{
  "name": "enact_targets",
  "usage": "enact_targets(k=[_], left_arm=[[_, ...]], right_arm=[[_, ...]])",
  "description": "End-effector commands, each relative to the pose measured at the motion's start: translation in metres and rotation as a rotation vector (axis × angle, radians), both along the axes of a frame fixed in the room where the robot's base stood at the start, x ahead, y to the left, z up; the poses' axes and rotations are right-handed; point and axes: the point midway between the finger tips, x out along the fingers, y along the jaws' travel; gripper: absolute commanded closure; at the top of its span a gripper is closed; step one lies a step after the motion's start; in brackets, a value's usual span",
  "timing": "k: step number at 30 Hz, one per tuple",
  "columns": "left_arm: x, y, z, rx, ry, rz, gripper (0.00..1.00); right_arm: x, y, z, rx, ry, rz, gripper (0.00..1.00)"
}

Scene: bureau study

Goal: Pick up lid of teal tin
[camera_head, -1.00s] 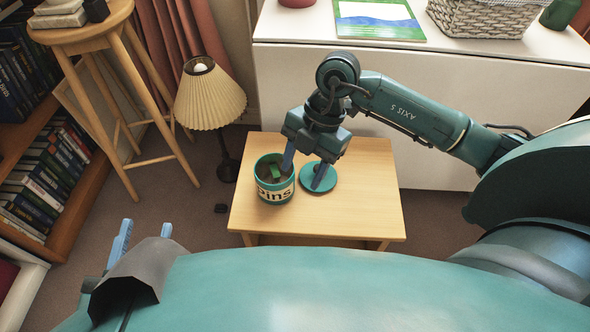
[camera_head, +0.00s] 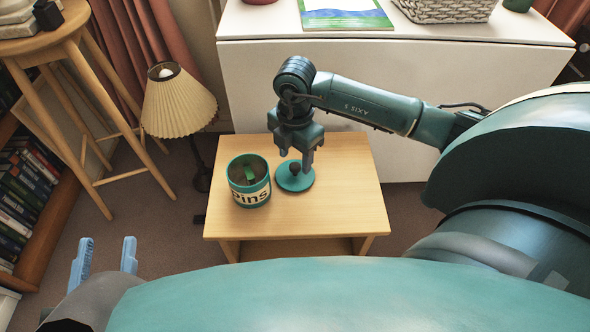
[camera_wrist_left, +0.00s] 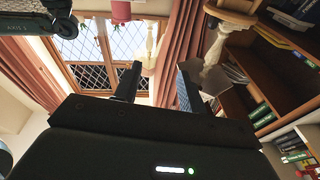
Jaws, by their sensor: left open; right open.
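The teal tin (camera_head: 250,181), labelled "Pins", stands upright and open on the small wooden table, with something green inside it. Its round teal lid (camera_head: 295,181), with a dark knob on top, lies flat on the table just right of the tin. My right gripper (camera_head: 295,160) points down over the lid, with its fingers apart around or beside the knob; contact cannot be told. My left gripper (camera_head: 104,256) is open and empty at the lower left, away from the table; its fingers also show in the left wrist view (camera_wrist_left: 156,88).
The small wooden table (camera_head: 340,205) has bare room in front and to the right. A lamp (camera_head: 176,100) and a wooden stool (camera_head: 72,85) stand to its left. A white cabinet (camera_head: 400,65) stands behind it, and a bookshelf (camera_head: 50,210) is at far left.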

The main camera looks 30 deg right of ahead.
Motion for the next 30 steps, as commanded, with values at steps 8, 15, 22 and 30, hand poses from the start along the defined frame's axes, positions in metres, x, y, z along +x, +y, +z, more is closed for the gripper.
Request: enact_targets(k=[8, 15, 22, 30], left_arm=[[0.003, -0.002, 0.003, -0.057, -0.016, -0.018, 0.59], [0.002, -0.002, 0.008, -0.059, -0.018, -0.022, 0.59], [0.002, -0.003, 0.006, -0.055, -0.016, -0.023, 0.59], [0.001, -0.003, 0.004, -0.055, -0.013, -0.023, 0.59]], right_arm=[[0.002, -0.001, -0.04, 0.001, 0.001, 0.0, 0.48], [0.002, -0.002, -0.039, 0.0, 0.001, 0.0, 0.51], [0.002, -0.002, -0.039, 0.0, 0.0, 0.0, 0.69], [0.002, -0.002, -0.039, 0.0, 0.0, 0.0, 0.92]])
